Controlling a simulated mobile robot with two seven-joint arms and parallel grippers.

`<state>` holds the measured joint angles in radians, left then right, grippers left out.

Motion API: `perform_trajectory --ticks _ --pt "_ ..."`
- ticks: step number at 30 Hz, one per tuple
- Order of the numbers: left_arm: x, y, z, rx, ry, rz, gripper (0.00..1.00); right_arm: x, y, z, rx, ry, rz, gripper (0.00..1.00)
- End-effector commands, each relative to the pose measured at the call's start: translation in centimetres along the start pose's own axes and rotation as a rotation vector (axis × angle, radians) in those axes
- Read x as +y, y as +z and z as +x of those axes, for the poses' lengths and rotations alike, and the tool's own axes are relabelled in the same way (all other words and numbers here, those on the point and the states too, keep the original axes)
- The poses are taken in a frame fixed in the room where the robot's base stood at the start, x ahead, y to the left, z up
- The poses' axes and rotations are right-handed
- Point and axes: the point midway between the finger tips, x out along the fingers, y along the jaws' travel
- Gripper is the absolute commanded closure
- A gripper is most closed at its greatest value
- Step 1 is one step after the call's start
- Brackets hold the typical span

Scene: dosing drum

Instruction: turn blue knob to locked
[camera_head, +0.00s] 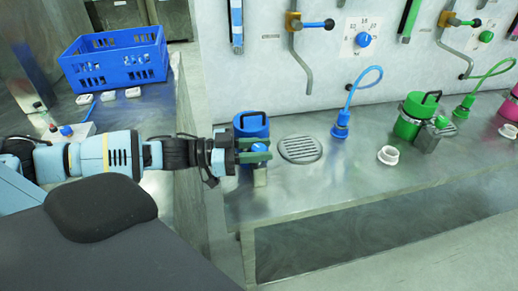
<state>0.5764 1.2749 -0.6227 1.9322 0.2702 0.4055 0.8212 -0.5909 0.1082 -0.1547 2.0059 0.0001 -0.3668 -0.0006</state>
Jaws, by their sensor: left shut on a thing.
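The blue drum (251,124) with a black handle stands at the left end of the steel bench. At its front is a grey block (260,177), largely hidden by my gripper. A small blue knob (258,148) shows between the fingers of my left gripper (256,152), which comes in from the left and is shut on it. The lock marking and the knob's exact angle cannot be made out. Another blue knob (363,39) sits on a numbered dial plate on the wall. My right gripper is out of view.
A round drain grate (300,149) and a blue hose fitting (340,130) lie right of the drum. A green drum (410,118) and a white cap (388,155) stand farther right. A blue crate (115,58) is on the left table.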

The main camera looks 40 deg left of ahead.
Motion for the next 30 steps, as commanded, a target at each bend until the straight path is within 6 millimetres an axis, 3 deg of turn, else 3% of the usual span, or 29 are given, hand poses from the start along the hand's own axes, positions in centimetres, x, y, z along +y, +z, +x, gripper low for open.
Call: perform_trajectory --ticks 4,5,6,17,30 --pt "0.0 -0.2 0.0 0.004 0.0 0.001 0.92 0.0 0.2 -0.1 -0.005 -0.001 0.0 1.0" --pt "0.0 -0.2 0.0 0.004 0.0 0.001 0.67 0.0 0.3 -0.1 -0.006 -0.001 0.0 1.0" --pt "0.0 -0.2 0.0 0.003 0.0 0.001 0.62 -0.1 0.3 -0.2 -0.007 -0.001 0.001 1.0" --pt "0.0 0.0 -0.2 0.0 -0.001 0.0 0.62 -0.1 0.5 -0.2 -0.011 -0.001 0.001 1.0" --pt "0.0 -0.1 -4.2 -0.002 -0.001 0.001 0.62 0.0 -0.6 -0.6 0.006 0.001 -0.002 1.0"
